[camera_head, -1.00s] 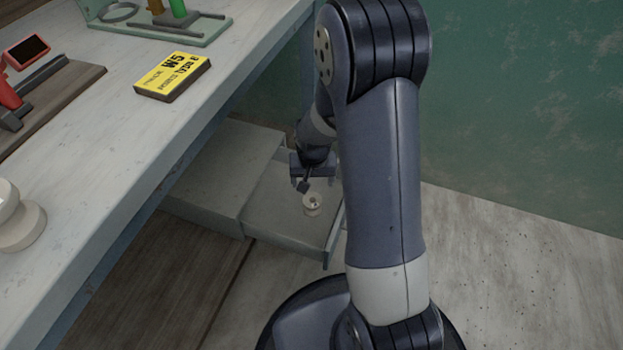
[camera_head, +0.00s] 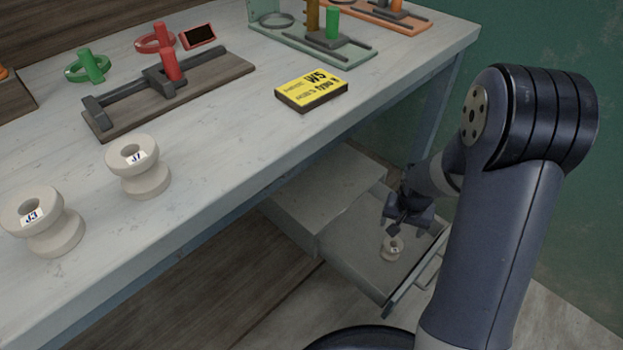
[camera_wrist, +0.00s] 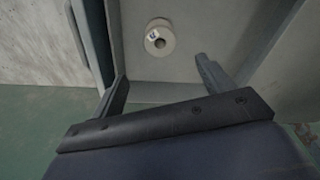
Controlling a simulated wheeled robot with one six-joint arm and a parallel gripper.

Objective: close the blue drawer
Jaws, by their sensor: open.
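The drawer (camera_head: 352,257) is pulled open below the workbench and looks grey-blue, with a bar handle (camera_head: 415,285) along its outer front. A white spool with a small label (camera_head: 392,249) stands inside it; the spool also shows in the wrist view (camera_wrist: 160,38). My gripper (camera_head: 396,229) is open and empty over the drawer, close to the spool. In the wrist view my gripper (camera_wrist: 163,70) has its left finger beside the drawer's wall (camera_wrist: 95,40) and its right finger over the drawer floor. I cannot tell whether either finger touches the drawer.
The workbench (camera_head: 225,160) overhangs the drawer's left side. On it are two spools (camera_head: 138,168), a yellow-labelled box (camera_head: 311,90), a wooden board with a red post (camera_head: 170,85) and a green stand (camera_head: 320,45). A green wall (camera_head: 560,40) is behind my arm.

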